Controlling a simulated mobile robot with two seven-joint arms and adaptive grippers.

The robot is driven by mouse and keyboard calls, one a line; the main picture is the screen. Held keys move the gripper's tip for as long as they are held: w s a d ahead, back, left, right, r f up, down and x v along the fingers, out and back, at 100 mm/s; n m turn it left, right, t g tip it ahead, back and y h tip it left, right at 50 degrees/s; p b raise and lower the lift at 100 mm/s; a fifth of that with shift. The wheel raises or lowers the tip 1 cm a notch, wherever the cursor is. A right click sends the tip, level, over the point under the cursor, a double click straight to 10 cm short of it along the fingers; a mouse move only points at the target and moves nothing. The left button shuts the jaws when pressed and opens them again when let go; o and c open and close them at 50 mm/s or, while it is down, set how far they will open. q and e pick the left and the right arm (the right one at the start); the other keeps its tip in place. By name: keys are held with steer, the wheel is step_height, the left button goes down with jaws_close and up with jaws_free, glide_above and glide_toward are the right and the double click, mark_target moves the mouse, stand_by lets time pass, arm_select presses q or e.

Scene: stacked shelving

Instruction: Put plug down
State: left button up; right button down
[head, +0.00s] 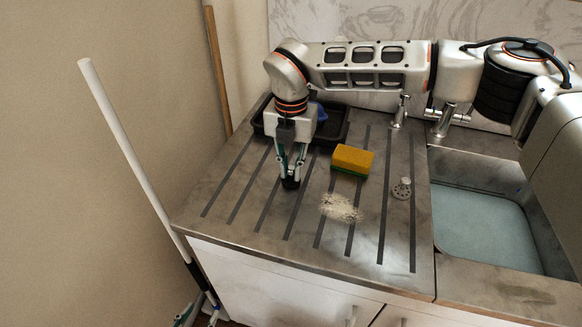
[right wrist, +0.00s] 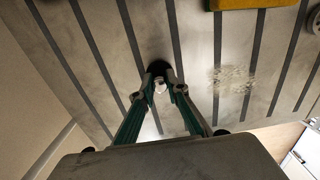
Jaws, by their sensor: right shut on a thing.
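The plug (head: 291,184) is a small dark round piece at the fingertips of my right gripper (head: 291,176), low over the ribbed metal drainboard (head: 225,205). The right gripper points down and is shut on the plug. In the right wrist view the plug (right wrist: 159,69) shows dark just beyond the fingertips (right wrist: 163,88), partly hidden by them. I cannot tell whether it touches the drainboard. My left gripper is not in view.
A yellow and green sponge (head: 353,160) and a pale crumbly patch (head: 340,208) lie to the right. A metal strainer (head: 402,188) sits near the sink (head: 485,225). A dark tray (head: 335,128) is behind. A white pole (head: 125,135) leans at left. The drainboard's front left is clear.

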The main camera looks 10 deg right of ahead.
steer(key=shift+f, duration=0.1)
steer(key=c, duration=2.2)
jaws_free()
steer(key=shift+c, duration=0.2)
steer(key=shift+o, duration=1.3)
